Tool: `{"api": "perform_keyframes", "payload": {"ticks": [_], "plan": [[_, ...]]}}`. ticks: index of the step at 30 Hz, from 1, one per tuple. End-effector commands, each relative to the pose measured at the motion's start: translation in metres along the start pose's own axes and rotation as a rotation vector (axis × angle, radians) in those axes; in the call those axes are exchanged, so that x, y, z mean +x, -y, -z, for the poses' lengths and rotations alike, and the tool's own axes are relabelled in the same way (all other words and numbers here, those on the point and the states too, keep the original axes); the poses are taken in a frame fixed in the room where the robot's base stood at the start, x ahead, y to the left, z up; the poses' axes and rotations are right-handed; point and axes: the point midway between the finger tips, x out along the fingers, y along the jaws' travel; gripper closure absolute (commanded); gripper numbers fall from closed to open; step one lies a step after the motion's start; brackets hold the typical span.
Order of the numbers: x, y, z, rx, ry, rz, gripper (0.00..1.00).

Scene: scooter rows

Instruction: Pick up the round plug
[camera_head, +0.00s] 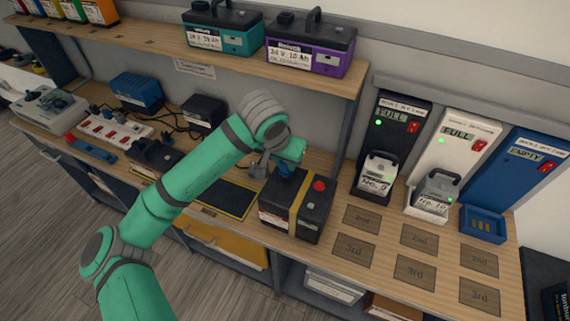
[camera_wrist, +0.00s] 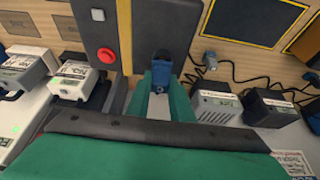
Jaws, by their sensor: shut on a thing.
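A small blue plug (camera_wrist: 163,62) sits between the fingertips of my gripper (camera_wrist: 165,80) in the wrist view, and the fingers are shut on it. In the head view the blue plug (camera_head: 284,170) shows just under my gripper (camera_head: 288,160), at the top of a dark box with a yellow strap and a red button (camera_head: 294,212). I cannot tell whether the plug touches the box. My fingers and wrist hide part of it.
A grey plug on a cord (camera_wrist: 210,58) lies beside my gripper. A dark mat with a yellow edge (camera_head: 228,197) is left of the box. Charging docks (camera_head: 461,150) stand at the right. A shelf with batteries (camera_head: 224,30) overhangs the bench. Marked slots (camera_head: 415,270) are empty.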

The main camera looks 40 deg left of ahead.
Motion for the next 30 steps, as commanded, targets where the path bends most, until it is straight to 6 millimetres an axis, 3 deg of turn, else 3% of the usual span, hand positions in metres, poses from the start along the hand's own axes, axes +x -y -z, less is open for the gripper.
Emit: {"api": "perform_keyframes", "payload": {"ticks": [5, 14, 21, 30], "plan": [[-0.023, 0.001, 0.010, 0.000, -0.002, -0.001, 1.00], [-0.090, 0.047, 0.008, -0.002, -0.003, 0.001, 1.00], [-0.119, 0.093, -0.009, -0.003, 0.000, 0.000, 1.00], [-0.137, 0.119, -0.018, 0.000, 0.001, 0.000, 1.00]]}}
